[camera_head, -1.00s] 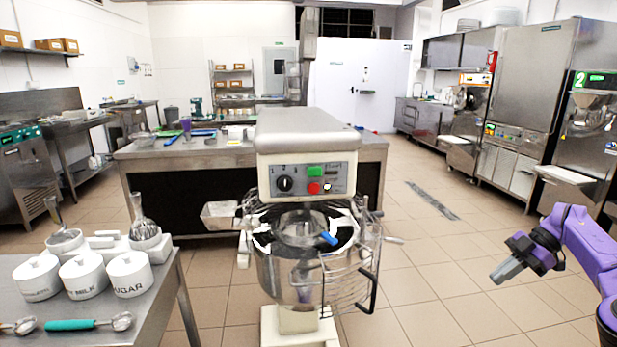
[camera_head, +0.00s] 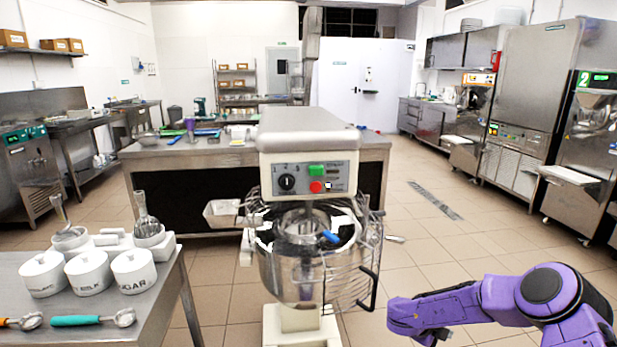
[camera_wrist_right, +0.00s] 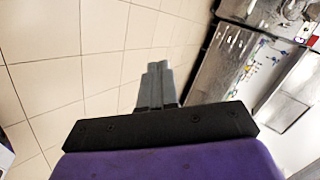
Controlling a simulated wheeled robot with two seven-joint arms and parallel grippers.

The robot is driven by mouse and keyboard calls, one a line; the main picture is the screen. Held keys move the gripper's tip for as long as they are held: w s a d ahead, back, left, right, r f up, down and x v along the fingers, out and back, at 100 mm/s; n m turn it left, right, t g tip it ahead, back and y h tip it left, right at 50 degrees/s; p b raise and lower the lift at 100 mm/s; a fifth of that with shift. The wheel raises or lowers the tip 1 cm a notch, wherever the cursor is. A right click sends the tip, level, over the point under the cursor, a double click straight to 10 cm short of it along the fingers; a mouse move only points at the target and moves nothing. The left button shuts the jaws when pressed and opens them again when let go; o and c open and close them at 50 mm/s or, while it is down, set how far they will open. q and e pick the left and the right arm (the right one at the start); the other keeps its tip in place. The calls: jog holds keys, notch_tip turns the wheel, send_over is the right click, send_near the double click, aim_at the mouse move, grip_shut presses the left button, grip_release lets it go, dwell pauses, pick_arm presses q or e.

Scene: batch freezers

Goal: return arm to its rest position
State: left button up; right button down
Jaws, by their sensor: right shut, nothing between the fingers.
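My right arm (camera_head: 500,302) is purple and comes in from the lower right in the head view. It is bent, with its forearm pointing left toward the mixer. The right gripper's fingers are hidden in the head view. In the right wrist view my right gripper (camera_wrist_right: 157,75) shows its two grey fingers together, shut and empty, above the tiled floor (camera_wrist_right: 60,60). My left gripper is not in view.
A stand mixer (camera_head: 308,140) with a wire guard (camera_head: 355,275) stands in the centre, left of my right arm. A steel table (camera_head: 150,300) with white jars is at the left. Open floor (camera_head: 440,240) lies behind the arm, with freezers (camera_head: 530,100) at the right.

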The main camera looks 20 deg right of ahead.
jog(key=s+a+f+n+t+y, duration=0.25)
jog(key=s+a+f+n, duration=0.3)
jog(key=a+n, duration=0.3)
jog(key=s+a+f+n+t+y, duration=0.2)
jog(key=s+a+f+n+t, duration=0.3)
jog(key=a+n, duration=0.4)
jog(key=s+a+f+n+g+y, duration=0.1)
jog(key=s+n, duration=0.3)
jog(key=s, duration=0.5)
jog(key=s+a+f+n+g+y, duration=0.1)
jog(key=s+a+n+g, duration=0.2)
jog(key=s, duration=0.7)
jog(key=shift+s+a+f+n, duration=0.25)
jog(key=shift+a+f+n, duration=0.05)
jog(key=shift+a+n, duration=0.05)
jog(key=shift+w+y, duration=0.1)
jog(key=shift+y, duration=0.15)
